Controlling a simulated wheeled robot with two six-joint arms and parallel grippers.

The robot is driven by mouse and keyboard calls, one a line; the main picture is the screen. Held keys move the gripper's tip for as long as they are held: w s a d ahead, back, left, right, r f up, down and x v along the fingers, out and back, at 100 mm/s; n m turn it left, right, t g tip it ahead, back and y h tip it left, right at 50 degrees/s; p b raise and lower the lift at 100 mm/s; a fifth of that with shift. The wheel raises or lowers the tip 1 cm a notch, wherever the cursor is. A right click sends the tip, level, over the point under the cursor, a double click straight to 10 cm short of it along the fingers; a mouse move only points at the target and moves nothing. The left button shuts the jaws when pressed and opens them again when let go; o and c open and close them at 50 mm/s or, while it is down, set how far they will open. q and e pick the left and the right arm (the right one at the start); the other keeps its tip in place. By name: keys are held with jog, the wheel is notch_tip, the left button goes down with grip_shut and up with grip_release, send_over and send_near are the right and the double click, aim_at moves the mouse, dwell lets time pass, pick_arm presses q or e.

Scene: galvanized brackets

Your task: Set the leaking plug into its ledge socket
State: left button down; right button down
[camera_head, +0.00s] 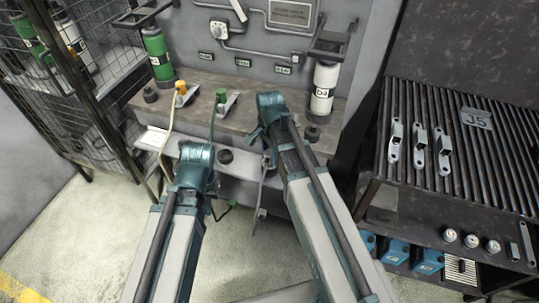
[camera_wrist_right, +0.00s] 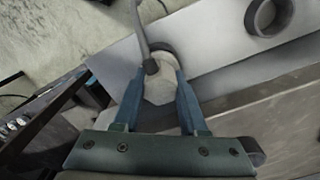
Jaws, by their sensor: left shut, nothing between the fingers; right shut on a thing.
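My right gripper (camera_wrist_right: 157,88) is shut on a pale, round-topped plug (camera_wrist_right: 158,94) in the right wrist view. A dark nub and a thin grey rod or hose rise beside it. A dark ring (camera_wrist_right: 164,47) shows just beyond the plug; whether they touch I cannot tell. In the head view my right gripper (camera_head: 269,160) points down at the front of the ledge (camera_head: 192,117), largely hidden by its own arm. My left gripper (camera_head: 208,190) is lower to the left, mostly hidden by its arm, shut and empty. A dark ring socket (camera_head: 225,157) lies between the arms.
A yellow plug (camera_head: 181,90) and a green plug (camera_head: 221,96) stand on the ledge with hoses. Green (camera_head: 158,55) and white (camera_head: 322,88) canisters stand behind. A wire cage (camera_head: 70,90) is at left; a slatted rack (camera_head: 470,150) with brackets is at right.

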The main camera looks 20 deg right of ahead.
jog(key=shift+f+b, duration=0.4)
jog(key=shift+f, duration=0.15)
jog(key=shift+c, duration=1.8)
grip_release()
jog(key=shift+r, duration=0.15)
notch_tip(320, 180, up, 14)
jog(key=p, duration=1.4)
jog(key=shift+f, duration=0.25)
jog(key=s+a+n+h, duration=0.1)
jog(key=s+a+n, duration=0.9)
jog(key=s+n, duration=0.4)
jog(key=n, duration=0.2)
jog(key=shift+s+a+n, duration=0.15)
jog(key=shift+a+n, duration=0.1)
jog(key=shift+n, duration=0.05)
